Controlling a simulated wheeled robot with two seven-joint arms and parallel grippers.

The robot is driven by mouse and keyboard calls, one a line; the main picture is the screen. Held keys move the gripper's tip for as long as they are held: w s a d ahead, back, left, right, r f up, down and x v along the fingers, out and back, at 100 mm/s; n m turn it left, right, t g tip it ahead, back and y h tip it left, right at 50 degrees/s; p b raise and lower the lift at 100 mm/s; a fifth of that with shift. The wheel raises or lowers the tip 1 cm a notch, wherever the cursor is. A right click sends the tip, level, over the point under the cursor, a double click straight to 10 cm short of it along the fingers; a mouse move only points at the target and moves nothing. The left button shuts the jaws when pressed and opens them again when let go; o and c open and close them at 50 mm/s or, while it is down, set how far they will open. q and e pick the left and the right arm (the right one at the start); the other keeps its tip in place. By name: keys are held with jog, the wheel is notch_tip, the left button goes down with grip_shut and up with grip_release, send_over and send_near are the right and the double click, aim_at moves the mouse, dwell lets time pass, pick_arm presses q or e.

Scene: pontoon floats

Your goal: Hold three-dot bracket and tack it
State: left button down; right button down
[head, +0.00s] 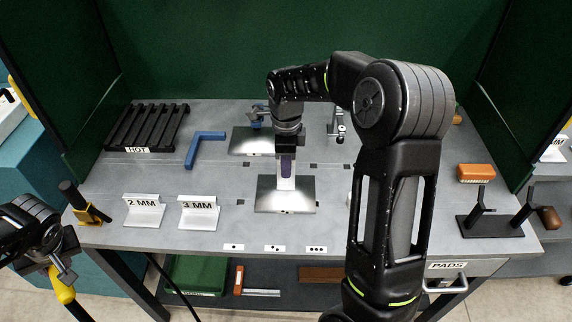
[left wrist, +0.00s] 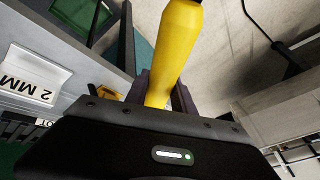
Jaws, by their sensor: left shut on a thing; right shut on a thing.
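My right gripper (head: 287,170) points down over the front metal plate (head: 265,197) and is shut on a pale upright piece, apparently the bracket (head: 286,184). The bracket's foot seems to meet the plate; whether it touches is hard to tell, and no dots on it are readable. My left gripper (head: 62,272) is off the bench's left front corner, shut on a yellow-handled tool (head: 66,296). The yellow handle fills the middle of the left wrist view (left wrist: 178,50); its working end is not clear. The three-dot label (head: 317,250) is on the bench's front edge.
Blocks marked 2 MM (head: 143,212) and 3 MM (head: 199,213) stand left of the plate. A blue square (head: 203,148), a rack marked HOT (head: 147,128) and a second plate (head: 247,141) lie behind. A yellow stand (head: 92,215) is at left. My right arm hides the right middle.

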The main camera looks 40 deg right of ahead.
pick_arm(q)
jog(key=shift+r, duration=0.1)
dwell(0.3)
jog(key=w+d+r+n+h, duration=0.15)
jog(key=d+r+n, duration=0.35)
jog(key=r, duration=0.6)
jog(key=s+d+f+m+h, duration=0.15)
jog(key=s+d, duration=0.25)
jog(key=d, duration=0.8)
jog(key=s+d+f+m+h, duration=0.1)
jog(key=s+d+h, duration=0.15)
jog(key=d, duration=0.85)
jog(key=s+d+f+g+h, duration=0.1)
jog(key=s+d+f+h, duration=0.2)
jog(key=s+d, duration=1.4)
jog(key=shift+d, duration=0.25)
jog(key=shift+f+m, duration=0.1)
jog(key=shift+m, duration=0.15)
jog(key=shift+w+d+f, duration=0.4)
jog(key=shift+w+f, duration=0.15)
jog(key=shift+f, duration=0.15)
jog(key=shift+w+d+f, duration=0.4)
jog(key=shift+w+f, duration=0.15)
jog(key=shift+f, duration=0.1)
jog(key=shift+w+d+f, duration=0.4)
jog(key=shift+w+f, duration=0.15)
jog(key=shift+f, duration=0.15)
jog(key=shift+w+d+f, duration=0.25)
jog(key=shift+w+f, duration=0.05)
jog(key=shift+f, duration=0.05)
